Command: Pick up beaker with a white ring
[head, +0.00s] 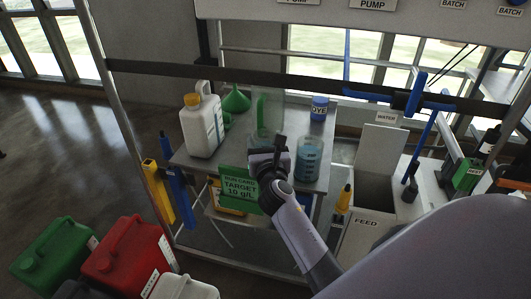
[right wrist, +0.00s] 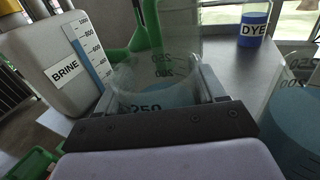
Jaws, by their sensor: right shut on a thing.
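A clear glass beaker (head: 268,112) stands upright at my right gripper (head: 268,150) over the grey bench. In the right wrist view this beaker (right wrist: 155,75) sits between the two fingers, which are shut on it; it has 250 markings and a bluish tint low down. I see no clear white ring on it, and its lower part is hidden by the gripper. I cannot tell whether its base touches the bench. A second beaker (head: 309,160) with blue liquid stands to its right; it also shows in the right wrist view (right wrist: 298,125). My left gripper is not in view.
A white BRINE jug (head: 201,128) and a green funnel (head: 236,99) stand left of the held beaker. A blue DYE jar (head: 319,108) is behind right. A green target sign (head: 240,188) hangs at the bench front. A FEED bin (head: 372,215) is to the right.

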